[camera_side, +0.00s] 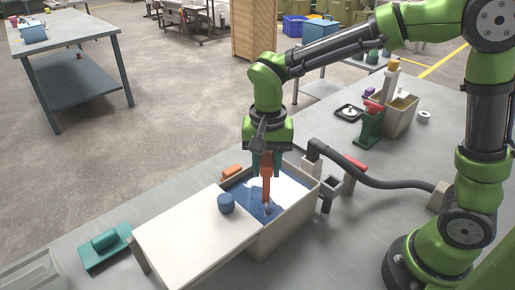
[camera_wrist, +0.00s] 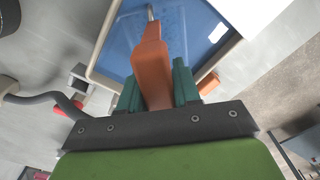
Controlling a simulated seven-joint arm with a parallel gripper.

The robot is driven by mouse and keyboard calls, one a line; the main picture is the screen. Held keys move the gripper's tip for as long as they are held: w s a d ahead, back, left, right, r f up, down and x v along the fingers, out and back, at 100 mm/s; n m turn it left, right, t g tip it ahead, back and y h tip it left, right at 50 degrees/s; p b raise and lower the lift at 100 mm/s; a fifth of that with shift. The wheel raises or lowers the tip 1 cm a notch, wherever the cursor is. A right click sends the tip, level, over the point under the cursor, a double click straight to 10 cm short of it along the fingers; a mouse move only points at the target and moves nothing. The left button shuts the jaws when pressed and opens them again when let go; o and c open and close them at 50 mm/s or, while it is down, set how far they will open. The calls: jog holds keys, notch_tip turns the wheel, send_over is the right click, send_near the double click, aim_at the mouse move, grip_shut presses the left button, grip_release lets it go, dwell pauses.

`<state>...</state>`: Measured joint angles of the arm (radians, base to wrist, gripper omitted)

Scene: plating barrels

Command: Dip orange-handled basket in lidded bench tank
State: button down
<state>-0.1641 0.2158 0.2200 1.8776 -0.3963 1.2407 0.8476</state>
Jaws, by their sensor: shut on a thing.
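My gripper (camera_side: 266,158) points straight down over the open part of the bench tank (camera_side: 285,228), its teal fingers shut on the orange handle (camera_side: 267,180). The wrist view shows the handle (camera_wrist: 151,65) between the fingers, with a metal rod (camera_wrist: 150,12) running from its end towards the blue liquid (camera_wrist: 190,30). The basket itself is hard to make out; only a faint dotted patch shows in the liquid, so its depth is unclear. The pale lid (camera_side: 190,240) with a blue knob (camera_side: 226,203) lies to the left, leaving the tank's right part open.
An orange block (camera_side: 232,172) sits beside the tank's far side. A dark hose (camera_side: 375,178) and a red-handled fixture (camera_side: 355,162) stand to the right. A teal block (camera_side: 105,246) lies left of the lid. A green pump-like device (camera_side: 370,125) stands farther back.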

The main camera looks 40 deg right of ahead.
jog(key=shift+r, duration=0.15)
jog(key=shift+r, duration=0.95)
dwell(2.8)
jog(key=shift+f, duration=0.1)
